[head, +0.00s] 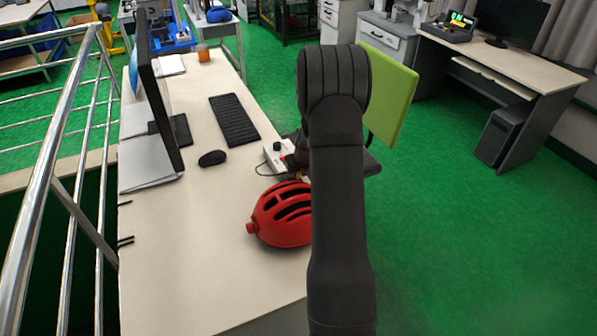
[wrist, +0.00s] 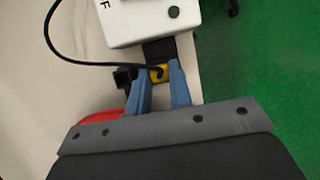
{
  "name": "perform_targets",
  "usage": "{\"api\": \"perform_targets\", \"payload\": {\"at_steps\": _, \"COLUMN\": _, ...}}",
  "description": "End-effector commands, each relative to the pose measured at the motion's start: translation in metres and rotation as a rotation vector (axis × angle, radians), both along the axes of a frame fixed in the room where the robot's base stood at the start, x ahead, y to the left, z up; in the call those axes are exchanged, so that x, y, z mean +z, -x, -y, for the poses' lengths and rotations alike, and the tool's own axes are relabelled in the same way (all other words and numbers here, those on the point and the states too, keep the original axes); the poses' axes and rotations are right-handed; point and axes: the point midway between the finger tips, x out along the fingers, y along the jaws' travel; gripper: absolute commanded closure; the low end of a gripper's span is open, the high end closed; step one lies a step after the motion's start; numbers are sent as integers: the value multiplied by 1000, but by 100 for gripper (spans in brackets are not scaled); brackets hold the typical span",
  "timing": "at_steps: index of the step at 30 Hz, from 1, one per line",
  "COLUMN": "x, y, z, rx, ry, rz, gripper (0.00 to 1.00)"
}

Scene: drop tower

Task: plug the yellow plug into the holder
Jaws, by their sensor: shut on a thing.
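The yellow plug (wrist: 157,75) sits between the two blue fingers of my gripper (wrist: 161,68) in the wrist view. The gripper is shut on it. A black cable (wrist: 70,58) loops from the left and ends at the plug. Just beyond the plug is a dark block (wrist: 158,49), against the near edge of a white box (wrist: 140,18). It may be the holder; I cannot tell whether the plug touches or enters it. Another small dark part (wrist: 124,77) lies just left of the left finger. In the head view my arm hides the plug and most of the gripper.
The white box (head: 276,157) stands near the desk's right edge. A red helmet (head: 281,215) lies nearer, beside my arm. A mouse (head: 212,158), keyboard (head: 234,120) and monitor (head: 158,85) are to the left. A green chair back (head: 389,95) stands to the right.

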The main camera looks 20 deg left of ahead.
Motion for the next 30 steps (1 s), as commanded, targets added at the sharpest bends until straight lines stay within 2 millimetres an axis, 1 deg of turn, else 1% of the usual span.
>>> {"api": "perform_targets", "payload": {"at_steps": 9, "x": -4, "y": 0, "z": 0, "rx": 0, "ry": 0, "rz": 0, "gripper": 94}}
{"api": "perform_targets", "payload": {"at_steps": 10, "x": -4, "y": 0, "z": 0, "rx": 0, "ry": 0, "rz": 0, "gripper": 77}}
{"api": "perform_targets", "payload": {"at_steps": 13, "x": -4, "y": 0, "z": 0, "rx": 0, "ry": 0, "rz": 0, "gripper": 57}}
{"api": "perform_targets", "payload": {"at_steps": 14, "x": -4, "y": 0, "z": 0, "rx": 0, "ry": 0, "rz": 0, "gripper": 55}}
{"api": "perform_targets", "payload": {"at_steps": 23, "x": -3, "y": 0, "z": 0, "rx": 0, "ry": 0, "rz": 0, "gripper": 55}}
{"api": "perform_targets", "payload": {"at_steps": 26, "x": 4, "y": 2, "z": 2, "rx": 0, "ry": -1, "rz": 1, "gripper": 55}}
{"api": "perform_targets", "payload": {"at_steps": 30, "x": 22, "y": 7, "z": 7, "rx": 0, "ry": -1, "rz": 3, "gripper": 55}}
